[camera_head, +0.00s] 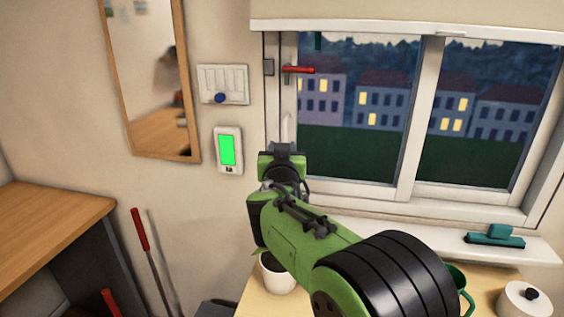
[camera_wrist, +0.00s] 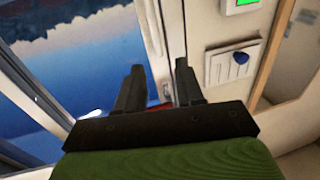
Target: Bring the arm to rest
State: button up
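My green arm (camera_head: 315,240) reaches from the lower right of the head view up toward the window's left frame. My gripper (camera_head: 285,148) is at its far end, in front of the frame and below the red window handle (camera_head: 299,70). In the wrist view the two dark fingers of my gripper (camera_wrist: 160,70) stand apart, with nothing seen held between them. A small patch of red shows low between the fingers, partly hidden by the gripper body. I cannot tell whether a finger touches anything.
A switch panel with a blue knob (camera_head: 220,98), a green-screened wall unit (camera_head: 228,150) and a mirror (camera_head: 150,80) are left of the window. A teal squeegee (camera_head: 495,240) lies on the sill.

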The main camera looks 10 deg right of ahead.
jog(key=v, duration=0.3)
jog(key=shift+s, duration=0.1)
jog(key=s+f+n+g+y+p, duration=0.1)
jog(key=s+f+g, duration=0.3)
jog(key=s, duration=0.8)
jog(key=s+f+n+g+y+p, duration=0.1)
jog(key=s+f+g, duration=0.3)
jog(key=s, duration=0.8)
jog(key=s+f+g+y+p, duration=0.2)
jog(key=s+f+g, duration=0.1)
jog(key=s, duration=0.9)
jog(key=shift+d+f+n+g+p, duration=0.3)
jog(key=shift+d+f+n+g, duration=0.05)
jog(key=shift+f+n+g, duration=0.05)
